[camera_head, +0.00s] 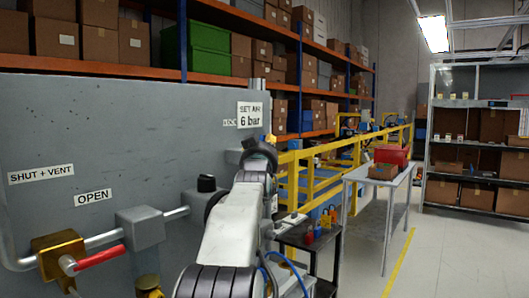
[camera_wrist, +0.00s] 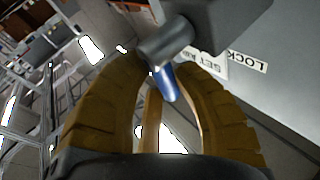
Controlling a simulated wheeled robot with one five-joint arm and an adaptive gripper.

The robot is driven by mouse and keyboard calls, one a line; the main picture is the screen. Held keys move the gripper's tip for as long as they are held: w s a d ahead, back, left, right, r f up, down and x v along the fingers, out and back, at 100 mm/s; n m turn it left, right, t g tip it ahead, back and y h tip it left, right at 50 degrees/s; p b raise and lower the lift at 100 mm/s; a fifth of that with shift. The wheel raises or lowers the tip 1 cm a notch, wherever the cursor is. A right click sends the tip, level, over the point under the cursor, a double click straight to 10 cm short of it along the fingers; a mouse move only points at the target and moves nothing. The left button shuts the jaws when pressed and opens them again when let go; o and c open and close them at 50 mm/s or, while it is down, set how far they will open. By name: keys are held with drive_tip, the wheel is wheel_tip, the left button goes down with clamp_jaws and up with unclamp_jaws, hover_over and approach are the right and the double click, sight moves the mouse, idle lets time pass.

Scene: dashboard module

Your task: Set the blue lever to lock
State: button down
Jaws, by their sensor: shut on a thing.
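The blue lever (camera_wrist: 168,85) shows in the wrist view, hanging from a grey round hub (camera_wrist: 165,42) under a grey block. In the head view, my arm covers the lever. The SET AIR 6 bar sign (camera_head: 250,115) stands above it.
A red handle (camera_head: 98,257) on a brass valve sits at the lower left of the panel (camera_head: 110,130), near SHUT + VENT (camera_head: 41,174) and OPEN (camera_head: 93,196) labels. A black knob (camera_head: 206,183) is left of my arm. A dark cart (camera_head: 312,242) and grey table (camera_head: 375,176) stand right.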

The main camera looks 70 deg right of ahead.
drive_tip(key=shift+s, duration=0.1)
drive_tip(key=c, duration=0.9)
unclamp_jaws()
drive_tip(key=shift+c, duration=0.2)
drive_tip(key=shift+a, duration=0.1)
drive_tip(key=v, duration=1.1)
drive_tip(key=shift+s+a, duration=0.15)
drive_tip(key=shift+a, duration=0.15)
drive_tip(key=shift+f, duration=0.1)
drive_tip(key=shift+c, duration=0.4)
